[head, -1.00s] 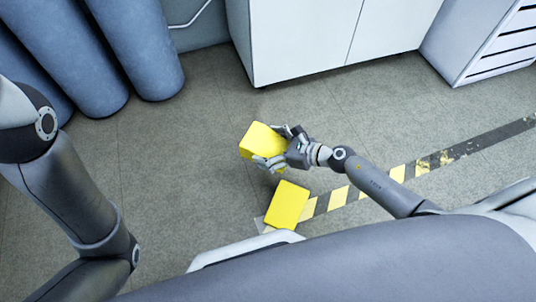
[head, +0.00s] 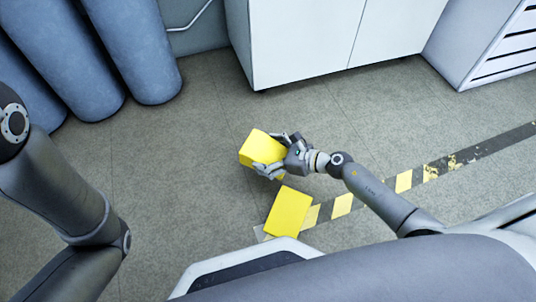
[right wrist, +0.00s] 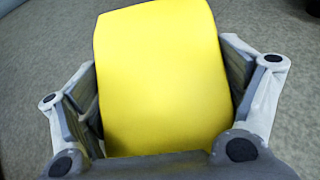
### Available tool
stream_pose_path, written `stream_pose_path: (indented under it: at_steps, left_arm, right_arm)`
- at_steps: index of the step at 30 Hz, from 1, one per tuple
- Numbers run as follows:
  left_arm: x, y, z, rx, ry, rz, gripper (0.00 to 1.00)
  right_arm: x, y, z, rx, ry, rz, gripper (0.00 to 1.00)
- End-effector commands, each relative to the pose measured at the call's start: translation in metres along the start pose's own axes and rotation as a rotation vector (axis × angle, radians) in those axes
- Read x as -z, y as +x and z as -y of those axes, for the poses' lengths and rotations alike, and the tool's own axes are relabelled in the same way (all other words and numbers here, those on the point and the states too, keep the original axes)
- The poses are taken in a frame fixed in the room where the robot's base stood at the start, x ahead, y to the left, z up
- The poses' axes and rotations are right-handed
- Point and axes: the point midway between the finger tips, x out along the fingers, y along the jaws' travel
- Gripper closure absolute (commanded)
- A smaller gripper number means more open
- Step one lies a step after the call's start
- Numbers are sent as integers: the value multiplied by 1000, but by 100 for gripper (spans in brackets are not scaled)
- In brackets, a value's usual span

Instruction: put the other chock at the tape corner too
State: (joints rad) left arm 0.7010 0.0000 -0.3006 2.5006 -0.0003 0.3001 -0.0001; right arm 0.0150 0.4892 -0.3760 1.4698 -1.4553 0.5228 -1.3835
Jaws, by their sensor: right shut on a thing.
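One yellow chock (head: 288,212) lies on the floor at the near left end of the black and yellow floor tape (head: 341,206), covering part of that end. My right gripper (head: 272,158) is shut on the other yellow chock (head: 259,148), just beyond the first one in the head view. The held chock fills the middle of the right wrist view (right wrist: 158,80), with a finger on each side of it. Its underside is hidden, so I cannot tell whether it touches the floor. My left arm comes in from the left; its gripper is out of view.
A white cabinet (head: 305,40) stands at the back, with a slatted white unit (head: 485,50) to its right. Several blue-grey cylinders (head: 130,50) stand at the back left. The grey floor (head: 170,180) between them and the chocks is clear.

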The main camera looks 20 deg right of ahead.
Motion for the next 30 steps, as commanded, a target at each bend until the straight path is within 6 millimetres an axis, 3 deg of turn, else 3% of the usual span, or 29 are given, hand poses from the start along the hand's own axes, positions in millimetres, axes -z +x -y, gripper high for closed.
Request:
stream_pose_path:
  at_steps: [17,18,20,30]
  left_arm:
    - [4,-10,-2,0,0,0,0]
    - [4,-10,-2,0,0,0,0]
    - [4,-10,-2,0,0,0,0]
    - [3,-10,-2,0,0,1,0]
  right_arm:
    - [10,4,1,1,-2,2,46]
    - [11,4,0,0,-1,-1,8]
    - [11,4,0,0,-1,-1,1]
    - [11,4,0,0,-1,0,0]
